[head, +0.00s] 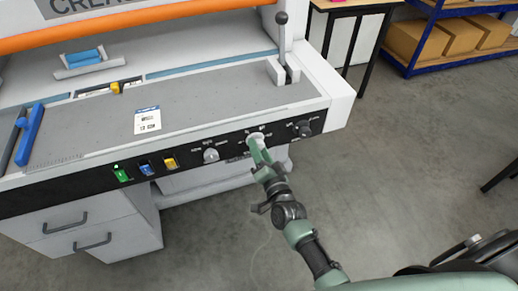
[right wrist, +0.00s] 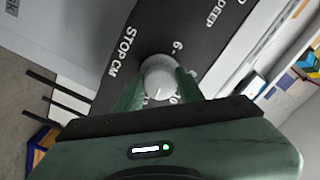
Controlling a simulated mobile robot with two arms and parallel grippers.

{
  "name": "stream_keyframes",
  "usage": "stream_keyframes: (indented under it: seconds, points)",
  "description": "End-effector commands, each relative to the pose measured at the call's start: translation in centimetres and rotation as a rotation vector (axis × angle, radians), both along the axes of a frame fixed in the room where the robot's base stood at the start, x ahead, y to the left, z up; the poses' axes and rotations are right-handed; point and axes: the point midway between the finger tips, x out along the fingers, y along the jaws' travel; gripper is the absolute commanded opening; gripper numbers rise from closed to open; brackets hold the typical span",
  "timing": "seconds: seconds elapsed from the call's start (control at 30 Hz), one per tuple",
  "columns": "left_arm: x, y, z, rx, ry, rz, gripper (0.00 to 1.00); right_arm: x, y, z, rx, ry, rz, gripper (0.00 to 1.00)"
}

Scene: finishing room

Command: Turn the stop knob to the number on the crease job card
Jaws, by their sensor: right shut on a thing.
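The stop knob (right wrist: 160,75) is a pale round knob on the machine's black front panel; it also shows in the head view (head: 255,138). My right gripper (head: 260,152) is shut on it, with one green finger on each side in the right wrist view (right wrist: 160,88). Beside the knob I read "STOP CM" and a 6; other scale marks are partly hidden by the fingers. A small dark line shows low on the knob's face. The job card (head: 148,120) is white with a blue top edge and lies on the grey bed. Its print is too small to read surely. My left gripper is not in view.
Another pale knob (head: 211,155) and a dark knob (head: 304,128) flank the stop knob. Green (head: 122,173), blue (head: 147,168) and yellow (head: 170,162) switches sit further left. An upright lever (head: 281,42) stands at the bed's right end. Floor on the right is mostly clear.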

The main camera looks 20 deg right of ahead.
Motion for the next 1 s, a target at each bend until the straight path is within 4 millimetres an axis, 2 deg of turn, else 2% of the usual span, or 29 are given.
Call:
stream_keyframes:
  seconds: [0.33,0.87,0.9,0.97,1.0]
  points:
    - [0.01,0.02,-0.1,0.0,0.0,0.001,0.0,-0.04,0.04,-0.09,0.142,0.007,0.001,0.0]
    - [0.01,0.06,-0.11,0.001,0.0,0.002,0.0,-0.05,0.03,-0.08,0.165,0.008,0.0,0.0]
    - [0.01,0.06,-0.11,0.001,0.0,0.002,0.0,-0.05,0.03,-0.08,0.165,0.008,0.0,0.4]
    - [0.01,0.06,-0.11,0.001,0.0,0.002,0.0,-0.05,0.03,-0.08,0.165,0.008,0.0,0.57]
    - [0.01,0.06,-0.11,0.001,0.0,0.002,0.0,-0.04,0.03,-0.07,0.165,0.008,0.001,0.59]
